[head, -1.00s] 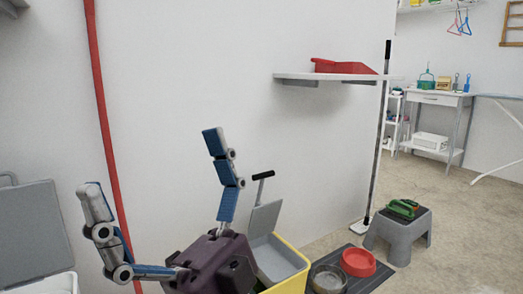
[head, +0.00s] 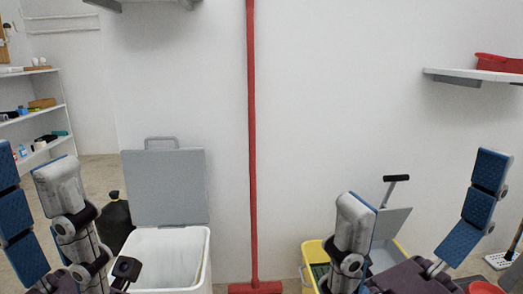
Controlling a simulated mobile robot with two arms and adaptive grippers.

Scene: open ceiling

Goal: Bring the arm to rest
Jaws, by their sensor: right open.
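My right gripper (head: 422,180) is at the lower right of the head view. Its blue-padded fingers point up and stand wide apart, with the dark purple palm below them at the bottom edge. It is open, and nothing shows between the fingers. It appears in front of the yellow bin. My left gripper (head: 30,162) is at the lower left, with blue and grey fingers pointing up. It is partly cut off by the picture's edge, and its opening cannot be judged. No held object shows in it.
A white bin (head: 166,262) with a raised grey lid stands left of a red pole (head: 252,150) against the wall. A yellow bin (head: 312,250) is partly hidden behind my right gripper. A wall shelf (head: 470,76) holds a red tray (head: 500,63). A black bag (head: 115,222) stands behind my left gripper.

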